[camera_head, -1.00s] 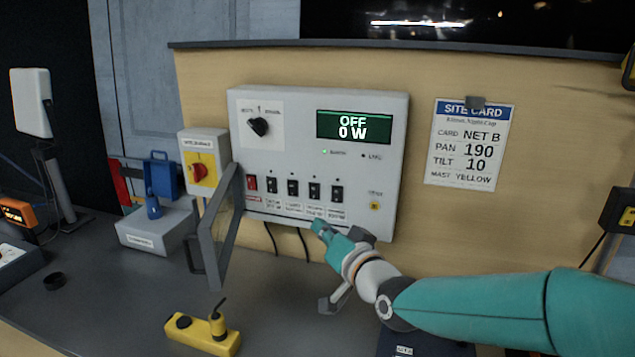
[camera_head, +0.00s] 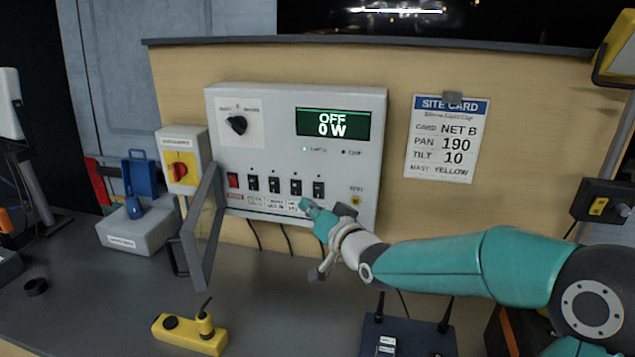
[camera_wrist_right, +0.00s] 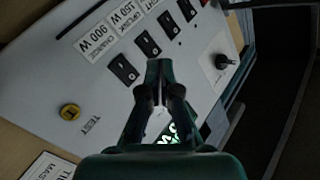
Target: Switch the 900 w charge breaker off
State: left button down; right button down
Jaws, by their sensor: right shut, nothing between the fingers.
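The grey power panel (camera_head: 290,100) stands upright against the wooden wall, with a row of black breakers low on its face. The 900 W charge breaker (camera_head: 319,189) is the rightmost black one. In the wrist view this breaker (camera_wrist_right: 123,70) sits beside its "CHARGE 900 W" label, nearest the yellow test button. I cannot tell its rocker position clearly. My right gripper (camera_head: 305,203) is shut and empty, its tip just below the breaker row. In the wrist view my right gripper (camera_wrist_right: 158,65) appears right of that breaker; contact is unclear. My left gripper is not in view.
The display (camera_head: 333,124) reads OFF, 0 W. An open clear cover frame (camera_head: 203,230) stands left of the breakers. A yellow isolator with a red knob (camera_head: 180,171) is beside the panel. A yellow block (camera_head: 190,335) and a dark router-like box (camera_head: 410,335) are on the bench.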

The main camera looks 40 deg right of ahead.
aim_at(318, 192)
jog(key=shift+w+d+r, duration=0.15)
jog(key=shift+w+d, duration=0.95)
jog(key=shift+d, duration=0.2)
jog(key=shift+d+r, duration=0.1)
dwell(0.5)
jog(key=shift+w+d, duration=0.25)
jog(key=shift+w+d+r, duration=0.1)
jog(key=shift+w+d, duration=0.25)
jog(key=shift+d, duration=0.05)
dwell(1.0)
jog(key=shift+s+a+b, duration=0.65)
jog(key=shift+a+b, duration=0.15)
jog(key=shift+b, duration=0.3)
